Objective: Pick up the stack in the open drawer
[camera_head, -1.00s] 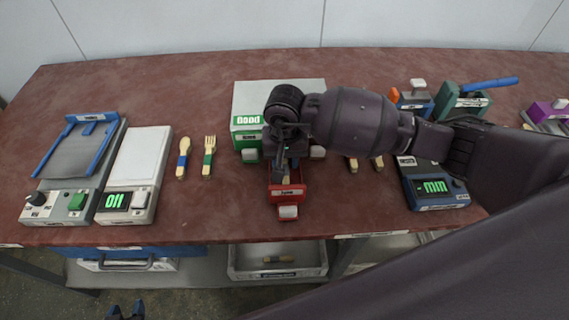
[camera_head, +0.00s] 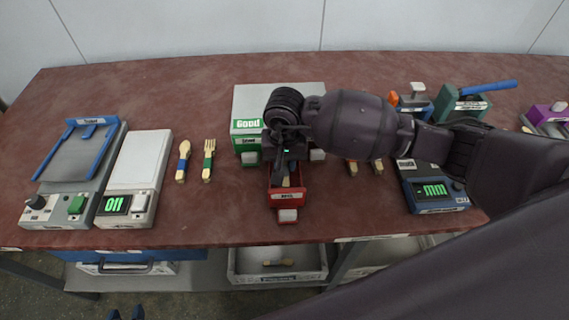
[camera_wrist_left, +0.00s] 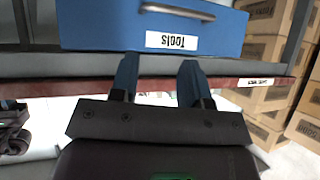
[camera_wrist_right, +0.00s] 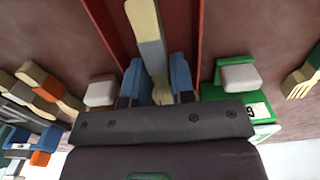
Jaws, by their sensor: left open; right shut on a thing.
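The open red drawer (camera_head: 288,196) sticks out toward me from the white and green box labelled Good (camera_head: 250,105). My right gripper (camera_head: 285,160) points down into this drawer and is shut on the stack, a wooden piece with a grey band (camera_wrist_right: 152,50) in the right wrist view. A bit of the stack's wood (camera_head: 286,181) shows in the head view; most is hidden by the gripper. Red drawer walls (camera_wrist_right: 197,40) run on both sides of the fingers. My left gripper (camera_wrist_left: 158,75) is open and empty, below the table's front edge by a blue Tools drawer (camera_wrist_left: 200,30).
A wooden spoon (camera_head: 183,161) and fork (camera_head: 208,160) lie left of the box. Two scale-like devices (camera_head: 134,175) stand further left, and a blue device (camera_head: 434,188) stands right. A grey bin (camera_head: 278,274) sits below. The table's front is clear around the red drawer.

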